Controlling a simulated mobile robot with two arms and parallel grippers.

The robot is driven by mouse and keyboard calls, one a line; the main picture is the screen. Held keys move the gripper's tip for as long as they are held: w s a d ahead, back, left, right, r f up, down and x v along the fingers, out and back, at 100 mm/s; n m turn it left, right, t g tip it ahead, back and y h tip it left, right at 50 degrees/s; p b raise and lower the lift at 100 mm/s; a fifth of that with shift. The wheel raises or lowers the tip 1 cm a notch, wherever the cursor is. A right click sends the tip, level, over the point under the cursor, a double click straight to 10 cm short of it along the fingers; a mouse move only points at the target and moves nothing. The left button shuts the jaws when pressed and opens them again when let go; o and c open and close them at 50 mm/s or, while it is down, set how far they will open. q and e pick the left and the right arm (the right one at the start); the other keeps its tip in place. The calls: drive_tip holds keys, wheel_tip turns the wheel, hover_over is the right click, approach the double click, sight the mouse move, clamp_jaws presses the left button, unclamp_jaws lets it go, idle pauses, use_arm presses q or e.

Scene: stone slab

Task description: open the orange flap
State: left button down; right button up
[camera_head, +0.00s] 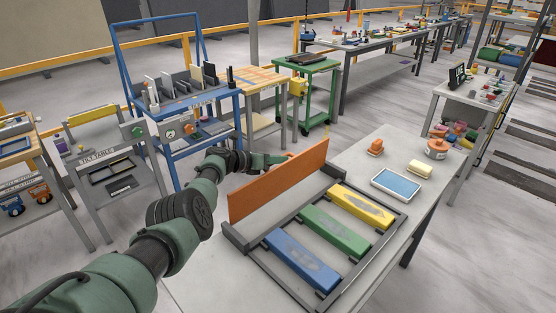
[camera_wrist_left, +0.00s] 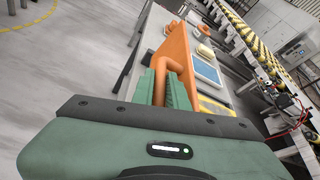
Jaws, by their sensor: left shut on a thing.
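The orange flap (camera_head: 278,180) stands raised, close to upright, along the far left side of a dark grey frame (camera_head: 238,238) on the table. The blue flap (camera_head: 302,262), green flap (camera_head: 336,230) and yellow flap (camera_head: 361,205) lie flat in the frame. My left gripper (camera_head: 288,157) is at the flap's far side near its far upper corner, its fingertips partly hidden by the flap. In the left wrist view the green fingers (camera_wrist_left: 165,88) are shut on the orange flap's handle (camera_wrist_left: 161,66). My right gripper is not in view.
On the same table are a blue tray (camera_head: 396,184), a yellow block (camera_head: 419,169), an orange item (camera_head: 375,147) and an orange round item (camera_head: 436,148). A blue cart (camera_head: 196,100) and a green cart (camera_head: 305,85) stand beyond. Open floor lies left of the table.

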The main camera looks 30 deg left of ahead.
use_arm(q)
drive_tip(key=shift+f, duration=0.1)
drive_tip(key=c, duration=1.7)
unclamp_jaws()
drive_tip(key=shift+s+a+r+p, duration=0.15)
drive_tip(key=shift+r+p, duration=0.1)
drive_tip(key=shift+p, duration=0.25)
drive_tip(key=p+v, duration=0.4)
drive_tip(key=v, duration=0.3)
drive_tip(key=shift+p, duration=0.35)
drive_tip(key=shift+s+a+f, duration=0.15)
drive_tip(key=shift+s, duration=0.05)
